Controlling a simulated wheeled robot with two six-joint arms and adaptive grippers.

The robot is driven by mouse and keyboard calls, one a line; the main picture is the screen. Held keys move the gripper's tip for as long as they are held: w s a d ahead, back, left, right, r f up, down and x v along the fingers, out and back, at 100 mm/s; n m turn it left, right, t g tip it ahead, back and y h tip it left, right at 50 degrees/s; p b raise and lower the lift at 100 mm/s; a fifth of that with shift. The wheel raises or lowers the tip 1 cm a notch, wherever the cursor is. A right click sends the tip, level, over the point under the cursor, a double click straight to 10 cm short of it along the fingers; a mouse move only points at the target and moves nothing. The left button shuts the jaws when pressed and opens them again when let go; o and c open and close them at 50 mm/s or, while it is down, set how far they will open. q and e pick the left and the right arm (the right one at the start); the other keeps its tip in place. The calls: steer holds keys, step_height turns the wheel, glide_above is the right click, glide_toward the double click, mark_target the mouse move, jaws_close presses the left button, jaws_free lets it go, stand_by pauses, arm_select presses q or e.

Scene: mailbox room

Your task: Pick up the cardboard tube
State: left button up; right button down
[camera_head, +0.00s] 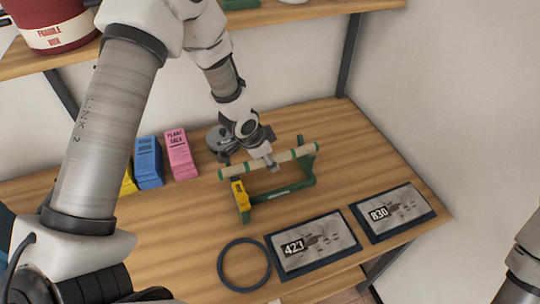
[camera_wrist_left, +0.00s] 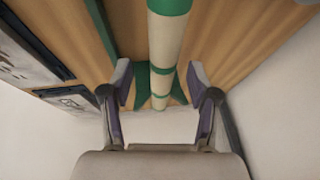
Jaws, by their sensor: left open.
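The pale cardboard tube (camera_head: 291,154) with green bands lies across a green stand (camera_head: 290,190) on the wooden table. A yellow label is on the stand's left end. My left gripper (camera_head: 252,157) is at the tube's middle from above, its fingers partly hiding the tube. In the left wrist view, the tube (camera_wrist_left: 166,38) runs between the two open fingers (camera_wrist_left: 160,75), with a gap visible on each side. My right gripper is out of view.
Pink (camera_head: 180,154), blue (camera_head: 148,162) and yellow boxes stand left of the stand. Panels marked 423 (camera_head: 330,240) and 830 (camera_head: 405,207) and a dark ring (camera_head: 221,266) lie in front. A shelf (camera_head: 300,12) with a red tub (camera_head: 50,15) is above; a wall is at right.

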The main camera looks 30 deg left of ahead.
arm_select(q)
steer(key=shift+w+a+f, duration=0.15)
steer(key=shift+w+f, duration=0.5)
steer(key=shift+f, duration=0.3)
steer(key=shift+s+r, duration=0.2)
steer(key=shift+c, duration=1.4)
steer(key=shift+s+r, duration=0.1)
steer(key=shift+s, duration=0.05)
steer(key=c, duration=0.6)
steer(key=shift+d, duration=0.2)
jaws_close()
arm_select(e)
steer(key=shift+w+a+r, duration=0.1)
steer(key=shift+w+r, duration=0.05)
